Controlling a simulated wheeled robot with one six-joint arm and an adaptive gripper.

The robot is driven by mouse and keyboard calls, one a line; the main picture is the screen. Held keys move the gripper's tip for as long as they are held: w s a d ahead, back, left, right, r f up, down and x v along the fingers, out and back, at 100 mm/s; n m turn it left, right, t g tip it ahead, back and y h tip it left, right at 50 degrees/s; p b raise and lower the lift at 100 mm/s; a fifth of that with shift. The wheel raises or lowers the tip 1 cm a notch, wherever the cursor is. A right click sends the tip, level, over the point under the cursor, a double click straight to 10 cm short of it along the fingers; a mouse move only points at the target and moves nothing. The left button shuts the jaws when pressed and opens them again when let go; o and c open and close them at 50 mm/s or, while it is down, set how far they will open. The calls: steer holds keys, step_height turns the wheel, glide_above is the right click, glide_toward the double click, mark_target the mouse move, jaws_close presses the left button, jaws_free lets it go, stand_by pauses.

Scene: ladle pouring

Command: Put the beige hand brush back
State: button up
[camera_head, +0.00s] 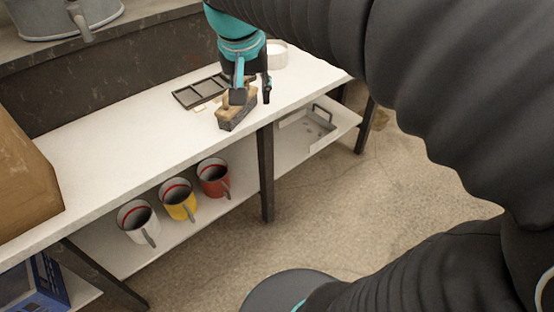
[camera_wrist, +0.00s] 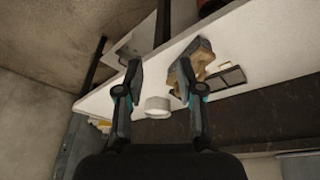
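The beige hand brush, a block with a tan wooden top and dark grey sides (camera_head: 237,117), rests on the white table. In the wrist view the brush (camera_wrist: 204,54) is partly hidden behind the right finger. My gripper (camera_head: 253,97) is low over the table beside the brush. In the wrist view my gripper (camera_wrist: 158,73) is open, its fingers wide apart with nothing between them. One finger overlaps the brush in both views; I cannot tell whether it touches.
A dark divided tray (camera_head: 200,91) and a white round container (camera_head: 278,54) are near my gripper. White, yellow and red mugs (camera_head: 179,200) stand on the lower shelf, with a grey tray (camera_head: 305,132) further right. A brown box (camera_head: 25,185) is at left. The table's middle is clear.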

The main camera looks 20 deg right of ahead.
steer(key=s+f+n+t+y, duration=0.1)
steer(key=s+f+n, duration=0.3)
steer(key=s+f, duration=0.5)
steer(key=s+t, duration=0.1)
steer(key=s, duration=0.3)
steer(key=shift+s+d+t+y, duration=0.2)
steer(key=shift+d+t+y, duration=0.1)
steer(key=shift+d+y, duration=0.1)
steer(key=shift+a, duration=0.15)
